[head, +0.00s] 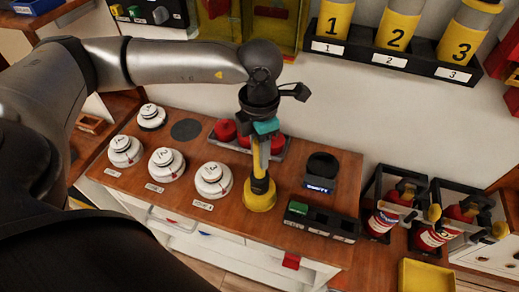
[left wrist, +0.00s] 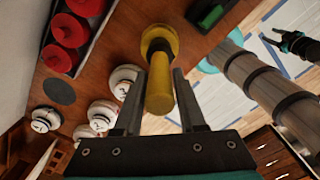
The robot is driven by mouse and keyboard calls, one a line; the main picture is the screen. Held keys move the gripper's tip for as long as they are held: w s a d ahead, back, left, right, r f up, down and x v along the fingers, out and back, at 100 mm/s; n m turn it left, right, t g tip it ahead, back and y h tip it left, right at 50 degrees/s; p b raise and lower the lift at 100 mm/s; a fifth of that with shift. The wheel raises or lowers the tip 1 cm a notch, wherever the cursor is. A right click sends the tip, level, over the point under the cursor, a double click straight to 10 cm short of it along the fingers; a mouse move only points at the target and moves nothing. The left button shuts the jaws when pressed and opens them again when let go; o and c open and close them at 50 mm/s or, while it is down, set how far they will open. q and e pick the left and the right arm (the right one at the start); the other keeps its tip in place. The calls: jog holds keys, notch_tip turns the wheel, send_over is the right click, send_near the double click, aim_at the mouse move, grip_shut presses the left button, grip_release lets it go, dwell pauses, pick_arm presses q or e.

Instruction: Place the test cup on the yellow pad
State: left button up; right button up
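The test cup (head: 260,195) is a yellow flared cup with a dark collar and an upright yellow handle. It stands on the wooden bench, and it also shows in the left wrist view (left wrist: 159,42). My left gripper (head: 262,160) points down over it, with its fingers on either side of the handle. In the left wrist view a gap shows beside the handle, so the fingers look open. A flat yellow square with a raised rim, likely the yellow pad (head: 425,276), lies at lower right, cut by the frame. My right gripper (left wrist: 274,40) looks open and empty, far off.
White round detectors (head: 213,180) stand left of the cup, and red ones (head: 225,130) sit in a rack behind. A black round holder (head: 322,165) and a black tray (head: 322,222) are to the right. Red extinguishers (head: 385,215) stand beyond.

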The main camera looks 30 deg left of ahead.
pick_arm(q)
jog(key=o, duration=0.3)
jog(key=shift+r, duration=0.15)
notch_tip(320, 180, up, 12)
jog(key=shift+r+p, duration=0.1)
jog(key=shift+p, duration=0.2)
dwell(0.3)
